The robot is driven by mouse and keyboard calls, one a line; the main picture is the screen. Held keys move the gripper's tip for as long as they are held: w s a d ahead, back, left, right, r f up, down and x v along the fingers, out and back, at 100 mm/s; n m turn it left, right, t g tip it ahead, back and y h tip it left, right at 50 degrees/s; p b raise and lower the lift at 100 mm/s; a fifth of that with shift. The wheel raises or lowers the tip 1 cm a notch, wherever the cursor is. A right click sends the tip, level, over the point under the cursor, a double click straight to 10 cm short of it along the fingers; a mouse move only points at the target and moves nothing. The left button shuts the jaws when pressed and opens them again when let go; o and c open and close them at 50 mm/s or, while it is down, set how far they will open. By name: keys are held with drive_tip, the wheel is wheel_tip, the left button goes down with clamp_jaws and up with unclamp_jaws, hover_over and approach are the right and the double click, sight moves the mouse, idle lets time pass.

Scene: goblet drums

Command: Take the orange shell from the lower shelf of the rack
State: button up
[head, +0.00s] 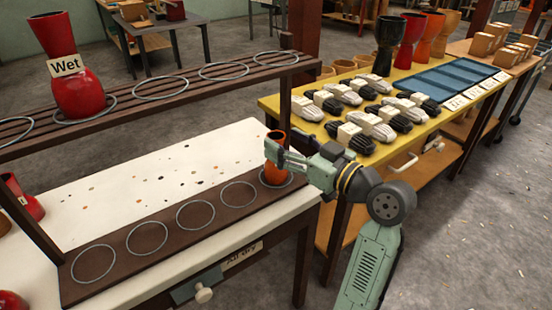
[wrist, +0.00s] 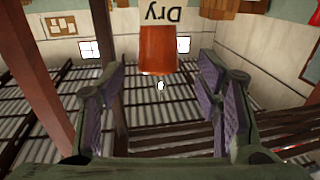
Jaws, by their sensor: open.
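The orange shell (head: 276,175) stands in the ring at the right end of the rack's lower shelf (head: 208,200). My gripper (head: 272,155) is at its upper part in the head view and hides some of it. In the wrist view the orange shell (wrist: 158,52) shows between and beyond the two open fingers, with a tag reading "Dry" (wrist: 158,14) upside down. I see no finger clearly touching it. A large red shell (head: 76,92) with a "Wet" tag stands on the upper shelf (head: 160,100).
The other lower-shelf rings near the shell are empty. A rack post (head: 285,100) stands close beside my gripper. A yellow table (head: 300,97) with several gloves is on the right. Red shells (head: 22,200) sit at the left edge.

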drive_tip(key=x, duration=0.3)
drive_tip(key=shift+w+a+p, duration=0.2)
drive_tip(key=shift+w+p, duration=0.05)
drive_tip(key=shift+p, duration=0.1)
clamp_jaws()
idle(0.4)
